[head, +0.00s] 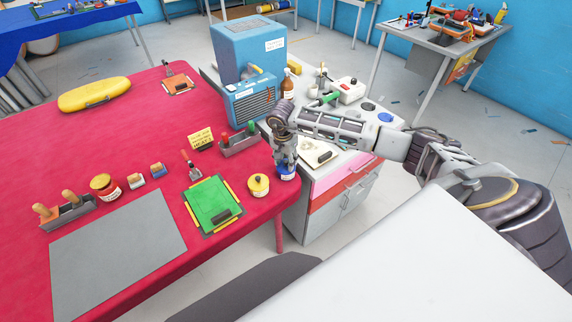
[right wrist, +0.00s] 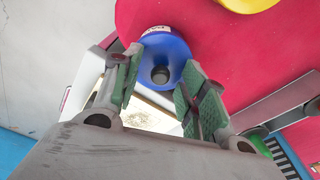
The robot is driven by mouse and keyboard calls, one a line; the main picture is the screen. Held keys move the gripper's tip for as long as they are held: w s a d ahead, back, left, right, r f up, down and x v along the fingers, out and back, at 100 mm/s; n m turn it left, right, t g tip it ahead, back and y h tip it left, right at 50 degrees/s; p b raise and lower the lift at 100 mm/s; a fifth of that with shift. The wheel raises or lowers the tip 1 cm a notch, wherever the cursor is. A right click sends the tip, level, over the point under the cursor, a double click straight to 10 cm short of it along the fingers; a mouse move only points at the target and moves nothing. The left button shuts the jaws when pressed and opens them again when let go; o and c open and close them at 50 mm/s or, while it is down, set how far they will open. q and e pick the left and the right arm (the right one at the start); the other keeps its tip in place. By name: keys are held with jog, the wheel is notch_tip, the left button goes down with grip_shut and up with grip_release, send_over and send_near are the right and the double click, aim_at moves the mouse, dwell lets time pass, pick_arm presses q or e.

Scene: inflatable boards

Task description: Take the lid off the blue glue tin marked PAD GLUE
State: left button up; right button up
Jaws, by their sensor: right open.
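The blue glue tin (head: 287,174) stands at the right edge of the red table, mostly hidden under my gripper in the head view. The lid looks seated on the tin. My right gripper (head: 286,162) points down right over the tin. Its green-padded fingers (right wrist: 164,76) are open, one on each side of the knob, with no contact visible. My left gripper is out of view.
A tin with a yellow lid (head: 258,184) stands just left of the blue one. A grey holder with red and green handles (head: 240,143) is behind. A green board (head: 212,204) lies to the left. A drawer cabinet (head: 340,195) stands close on the right.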

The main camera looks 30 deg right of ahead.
aim_at(286, 161)
dwell(0.4)
grip_shut()
dwell(0.4)
notch_tip(286, 161, up, 10)
jog(key=b, duration=0.1)
jog(key=shift+b, duration=0.4)
dwell(0.5)
